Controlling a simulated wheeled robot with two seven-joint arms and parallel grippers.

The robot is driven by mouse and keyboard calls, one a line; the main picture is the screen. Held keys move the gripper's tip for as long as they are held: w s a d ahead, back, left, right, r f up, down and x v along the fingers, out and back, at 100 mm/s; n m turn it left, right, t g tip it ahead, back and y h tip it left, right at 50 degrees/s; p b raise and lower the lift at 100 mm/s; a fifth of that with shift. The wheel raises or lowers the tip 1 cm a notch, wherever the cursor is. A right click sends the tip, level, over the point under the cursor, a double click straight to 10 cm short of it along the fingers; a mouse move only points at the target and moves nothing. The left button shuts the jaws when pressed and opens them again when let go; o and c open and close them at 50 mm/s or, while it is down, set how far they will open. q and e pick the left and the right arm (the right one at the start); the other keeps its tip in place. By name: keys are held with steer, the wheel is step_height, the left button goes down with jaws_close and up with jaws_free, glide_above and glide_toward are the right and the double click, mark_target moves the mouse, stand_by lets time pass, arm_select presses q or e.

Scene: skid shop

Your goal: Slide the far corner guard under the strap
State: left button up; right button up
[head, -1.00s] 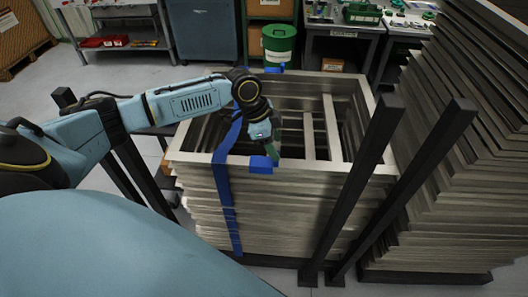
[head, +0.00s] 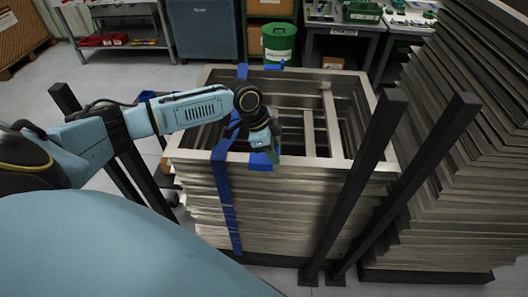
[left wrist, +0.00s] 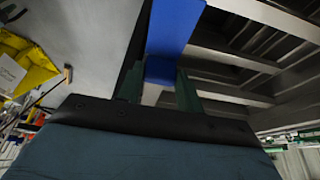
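A blue strap (head: 222,180) runs over the stack of grey metal frames (head: 290,205) and down its near side. The far corner guard (head: 274,66), small and blue, sits on the far rim just right of the strap. Another blue corner guard (head: 260,162) is at the near rim, right of the strap and apart from it. My left gripper (head: 268,150) is over the near rim with its fingers at this guard. In the left wrist view, blue guard material (left wrist: 160,70) lies between the green fingers (left wrist: 160,88). My right gripper is out of view.
Dark upright posts (head: 370,180) stand at the stack's right, and another post (head: 95,140) at its left. A taller stack of frames (head: 460,150) is at right. A green bin (head: 278,44) and workbenches stand behind.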

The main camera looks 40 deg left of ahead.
mark_target(251, 157)
arm_select(q)
steer(key=shift+c, duration=0.2)
steer(key=shift+s+a+p, duration=0.55)
steer(key=shift+a, duration=0.35)
steer(key=shift+s+a+p, duration=0.35)
steer(key=shift+s+a, duration=0.15)
steer(key=shift+a, duration=0.35)
steer(key=shift+s+a+p, duration=0.4)
steer(key=shift+s+a, duration=0.2)
steer(key=shift+a, duration=0.3)
steer(key=shift+s+a, duration=0.45)
steer(key=shift+a, duration=0.3)
